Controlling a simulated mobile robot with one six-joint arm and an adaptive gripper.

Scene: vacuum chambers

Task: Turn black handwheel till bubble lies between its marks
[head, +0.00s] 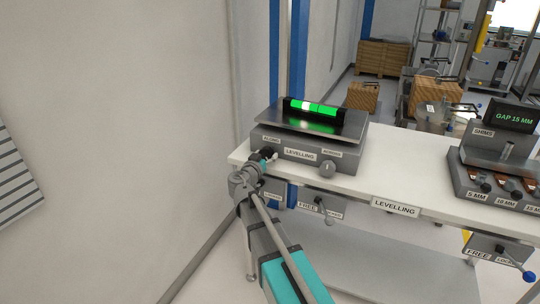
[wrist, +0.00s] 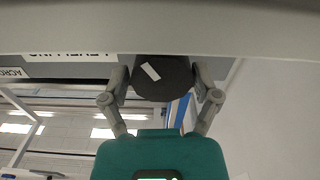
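The black handwheel (wrist: 163,78), with a white mark on its face, sits between the fingers of my gripper (wrist: 162,88) in the wrist view. The fingers appear to press on both its sides. In the head view my gripper (head: 261,163) is at the left front of the grey levelling unit (head: 300,145) and mostly covers the handwheel. The green level vial (head: 326,109) lies on the unit's top plate. Its pale bubble (head: 306,105) is left of the vial's middle. The marks are too small to place the bubble exactly.
A grey knob (head: 327,169) is on the unit's right front. The white bench (head: 385,180) carries a shims unit (head: 500,177) at the right. A lever (head: 325,212) hangs below the bench edge.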

